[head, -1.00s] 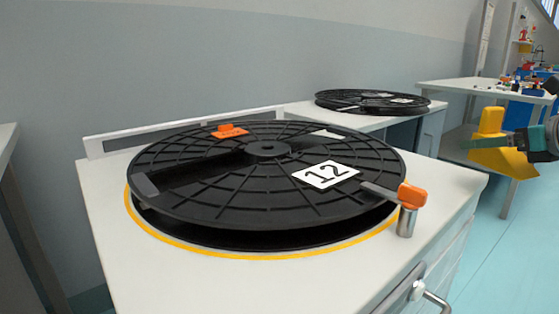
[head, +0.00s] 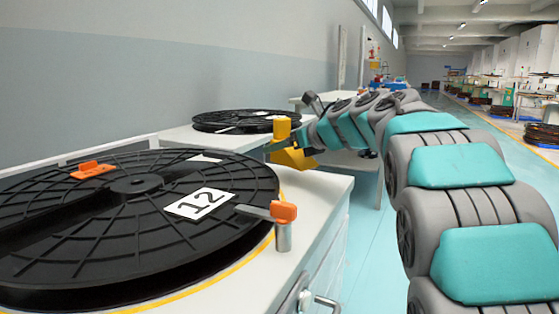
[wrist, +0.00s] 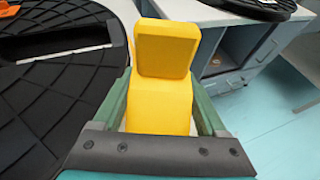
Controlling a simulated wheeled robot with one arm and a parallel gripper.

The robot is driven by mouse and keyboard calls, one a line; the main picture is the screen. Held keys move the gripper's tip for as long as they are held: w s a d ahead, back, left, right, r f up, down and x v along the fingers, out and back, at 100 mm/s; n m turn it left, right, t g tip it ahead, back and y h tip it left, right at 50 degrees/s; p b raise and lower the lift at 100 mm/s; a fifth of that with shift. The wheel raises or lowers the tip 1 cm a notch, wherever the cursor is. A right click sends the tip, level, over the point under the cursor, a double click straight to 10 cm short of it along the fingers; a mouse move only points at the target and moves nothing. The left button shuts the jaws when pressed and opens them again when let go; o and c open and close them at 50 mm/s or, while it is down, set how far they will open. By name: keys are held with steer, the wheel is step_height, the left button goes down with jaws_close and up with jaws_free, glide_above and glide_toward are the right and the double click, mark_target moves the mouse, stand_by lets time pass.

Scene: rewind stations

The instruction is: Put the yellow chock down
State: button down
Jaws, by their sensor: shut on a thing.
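The yellow chock (head: 292,157) is held in my gripper (head: 284,149), past the right edge of the near reel in the head view. In the wrist view the yellow chock (wrist: 165,55) sits between the two green fingers of my gripper (wrist: 160,108), which are shut on it. One part of it stands up as a block and another lies between the fingers. It appears to be in the air beside the bench edge; whether it touches anything below I cannot tell.
A large black reel (head: 135,225) marked 12 lies on the near white bench (head: 318,200). An orange-handled stop (head: 284,212) stands at its right edge and an orange clip (head: 93,170) lies on top. Another reel (head: 247,121) lies on the far bench. The floor (head: 365,250) on the right is clear.

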mark_target(298, 154)
steer(key=shift+w+a+f, duration=0.15)
steer(key=shift+w+a, duration=0.05)
steer(key=shift+a, duration=0.2)
steer(key=shift+d+f+b, duration=0.1)
steer(key=shift+f+b, duration=0.35)
steer(key=shift+f, duration=1.15)
steer(key=shift+f, duration=0.2)
steer(key=shift+c, duration=1)
jaws_free()
steer(key=shift+r, duration=0.15)
steer(key=shift+s+r, duration=0.1)
steer(key=v, duration=1.1)
steer(key=shift+s+d+r, duration=0.2)
steer(key=shift+s, duration=0.1)
